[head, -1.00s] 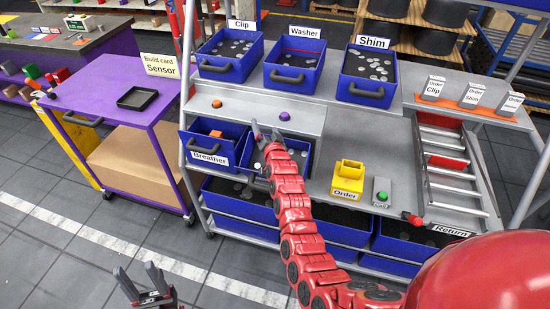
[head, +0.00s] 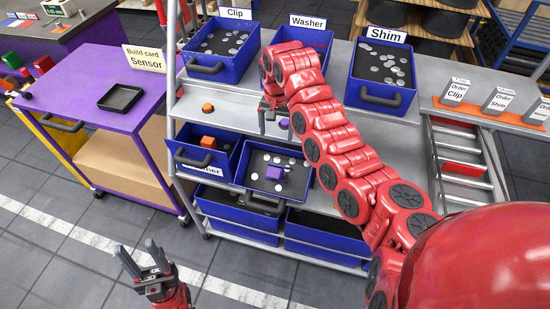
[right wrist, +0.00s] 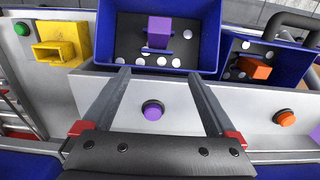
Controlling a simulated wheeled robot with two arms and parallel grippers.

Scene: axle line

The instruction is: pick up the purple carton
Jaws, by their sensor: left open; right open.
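The purple carton (head: 275,172) lies among white round pieces in a blue bin (head: 246,203) in the lower row, right of the bin with the orange block. The carton (right wrist: 159,32) also shows in the right wrist view, beyond the fingertips. My right gripper (head: 272,112) is over the grey ledge behind that bin, partly hidden by its wrist. In the right wrist view its fingers (right wrist: 158,75) are spread and empty, with the purple button (right wrist: 152,111) between them. My left gripper (head: 138,248) is open and empty over the floor at lower left.
An orange block (head: 208,142) sits in the neighbouring blue bin. An orange button (head: 207,108) is on the ledge. Clip, Washer and Shim bins stand above. A purple cart (head: 90,70) stands left.

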